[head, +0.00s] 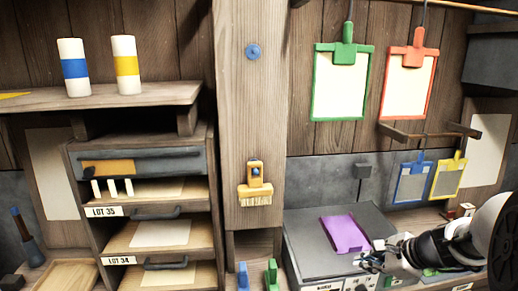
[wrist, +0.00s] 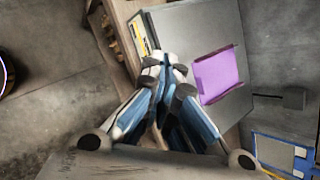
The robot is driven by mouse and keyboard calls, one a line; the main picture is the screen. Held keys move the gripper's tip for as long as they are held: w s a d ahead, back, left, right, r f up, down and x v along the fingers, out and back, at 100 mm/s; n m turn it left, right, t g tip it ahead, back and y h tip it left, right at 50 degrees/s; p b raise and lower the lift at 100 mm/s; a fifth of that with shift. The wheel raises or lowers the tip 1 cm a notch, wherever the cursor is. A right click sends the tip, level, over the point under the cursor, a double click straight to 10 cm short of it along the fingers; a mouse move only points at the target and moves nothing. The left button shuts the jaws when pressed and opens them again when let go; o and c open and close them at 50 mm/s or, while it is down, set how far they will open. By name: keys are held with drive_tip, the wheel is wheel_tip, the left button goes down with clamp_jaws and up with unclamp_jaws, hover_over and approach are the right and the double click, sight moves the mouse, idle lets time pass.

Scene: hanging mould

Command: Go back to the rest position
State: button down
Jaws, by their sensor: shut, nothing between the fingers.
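My gripper (head: 368,262) is at the lower right in the head view, at the end of my arm, in front of a grey box-like unit. In the wrist view my gripper (wrist: 165,68) points away from the camera with its fingers together and nothing between them. A purple tray-like piece (head: 345,234) lies on the grey unit's top (head: 306,238), just left of and beyond the gripper in the head view. The purple piece (wrist: 218,74) is right of the fingertips in the wrist view, apart from them.
A green-framed board (head: 342,102) and a red-framed board (head: 407,100) hang above. Smaller blue (head: 411,184) and yellow (head: 447,181) boards hang near my arm. A drawer rack (head: 138,240) stands left.

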drive_tip(key=s+a+r+n+g, duration=0.1)
drive_tip(key=s+a+r+n, duration=0.3)
drive_tip(key=s+a+n, duration=0.3)
drive_tip(key=s+a+r+n+g, duration=0.25)
drive_tip(key=s+a+n, duration=0.25)
drive_tip(key=s+a, duration=0.25)
drive_tip(key=s+a+n+h, duration=0.2)
drive_tip(key=s+n+h, duration=0.1)
drive_tip(key=s+n, duration=0.7)
drive_tip(key=s+t, duration=0.1)
drive_tip(key=s, duration=0.2)
drive_tip(key=shift+s+r+h, duration=0.25)
drive_tip(key=shift+r+h, duration=0.1)
drive_tip(key=shift+h, duration=0.05)
drive_tip(key=shift+d, duration=0.2)
